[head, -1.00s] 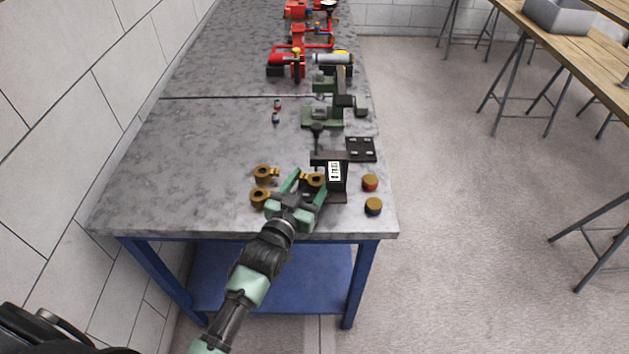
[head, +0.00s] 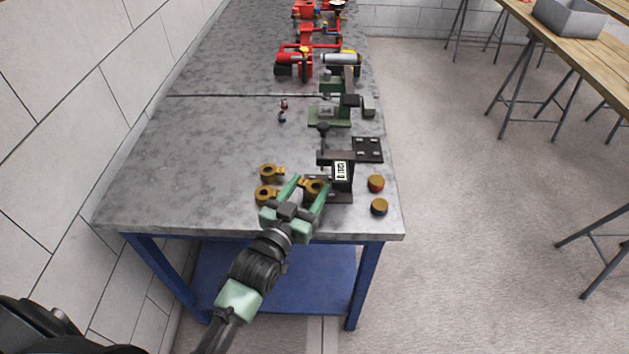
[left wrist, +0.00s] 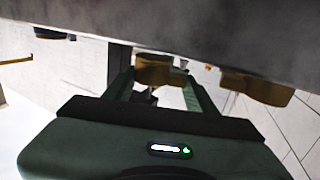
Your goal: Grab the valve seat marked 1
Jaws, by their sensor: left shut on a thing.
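My left gripper (head: 305,194) is shut on a brass valve seat (head: 313,187) near the table's front edge, just left of a black clamp-like fixture (head: 342,177) with a white label. In the left wrist view the held brass seat (left wrist: 153,70) sits between the two green fingers. Two more brass seats lie to the left in the head view, a farther one (head: 268,172) and a nearer one (head: 264,194). Brass also shows right of the fingers in the left wrist view (left wrist: 257,87). I cannot read a number on any seat. My right gripper is not in view.
A black plate (head: 367,149), a green vise (head: 330,115) and red pump parts (head: 294,66) stand farther back. The grey tabletop (head: 190,150) is clear on the left.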

